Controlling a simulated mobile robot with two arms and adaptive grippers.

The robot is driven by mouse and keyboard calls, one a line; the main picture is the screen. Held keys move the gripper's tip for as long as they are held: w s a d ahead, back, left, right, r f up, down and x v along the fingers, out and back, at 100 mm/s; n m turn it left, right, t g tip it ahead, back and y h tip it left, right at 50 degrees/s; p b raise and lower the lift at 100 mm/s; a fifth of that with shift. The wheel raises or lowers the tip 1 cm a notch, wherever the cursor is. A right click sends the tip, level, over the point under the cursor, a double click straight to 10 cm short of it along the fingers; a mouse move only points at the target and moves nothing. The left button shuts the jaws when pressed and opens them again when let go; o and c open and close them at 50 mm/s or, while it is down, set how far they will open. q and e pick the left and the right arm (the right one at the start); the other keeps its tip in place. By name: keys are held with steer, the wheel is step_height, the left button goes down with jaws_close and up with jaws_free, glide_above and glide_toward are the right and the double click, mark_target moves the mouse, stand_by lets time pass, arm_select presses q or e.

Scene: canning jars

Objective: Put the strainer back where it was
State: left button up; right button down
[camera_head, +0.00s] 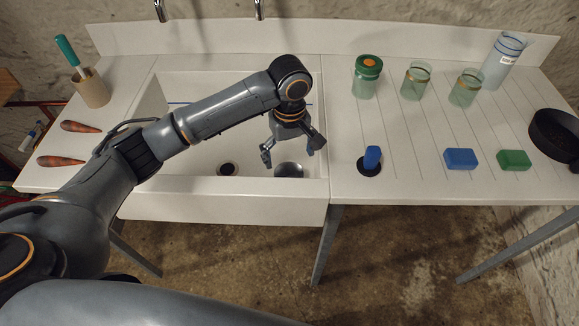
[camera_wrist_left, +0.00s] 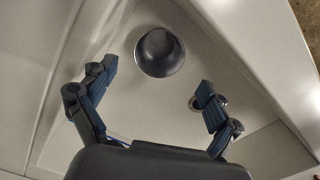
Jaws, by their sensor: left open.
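A grey round metal cup (camera_head: 289,170), which looks like the strainer, sits on the floor of the white sink (camera_head: 225,187), towards its right side. A similar dark round cup (camera_wrist_left: 160,53) shows in the left wrist view, just beyond the fingertips. The drain hole (camera_head: 228,169) with its metal ring is to the left of the cup in the head view. My left gripper (camera_head: 292,149) is open and empty, pointing down into the sink above the cup. Its spread fingers (camera_wrist_left: 157,78) are apart from the cup. My right gripper is not in view.
Right of the sink, a black disc (camera_head: 369,167) with a blue block (camera_head: 372,156), blue and green sponges (camera_head: 460,158) (camera_head: 514,160), several glass jars (camera_head: 367,84) and a black pan (camera_head: 553,135) stand on the drainboard. Left are a wooden pot (camera_head: 92,90) and two reddish-brown items (camera_head: 80,126).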

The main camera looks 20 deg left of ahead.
arm_select(q)
steer(key=shift+r, duration=1.7)
